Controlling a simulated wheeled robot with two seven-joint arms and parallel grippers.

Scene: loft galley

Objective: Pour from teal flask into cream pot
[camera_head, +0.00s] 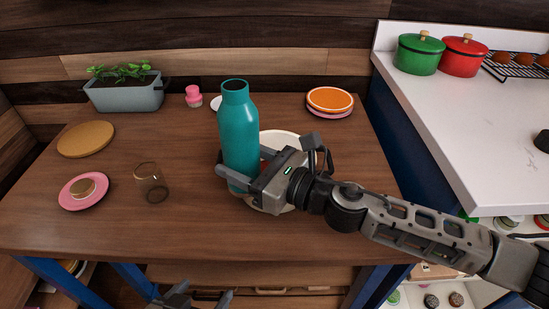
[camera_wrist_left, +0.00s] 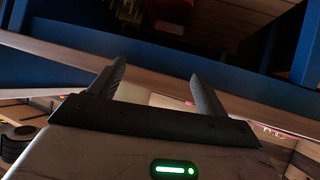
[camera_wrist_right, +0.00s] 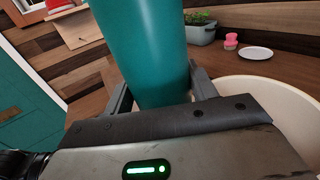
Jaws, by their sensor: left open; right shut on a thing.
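The teal flask (camera_head: 238,130) stands upright in my right gripper (camera_head: 235,178), which is shut on its lower part. In the right wrist view the flask (camera_wrist_right: 148,45) fills the space between the fingers (camera_wrist_right: 160,92). The cream pot (camera_head: 283,139) is on the table just behind and to the right of the flask, partly hidden by the flask and my gripper. Its pale rim also shows in the right wrist view (camera_wrist_right: 265,85). I cannot tell whether the flask's base touches the table. My left gripper (camera_head: 197,299) is open and empty, low at the table's front edge; its fingers show in the left wrist view (camera_wrist_left: 155,82).
A glass (camera_head: 151,184) and a pink plate (camera_head: 83,192) with a small round item are at the left. The table's front middle is clear.

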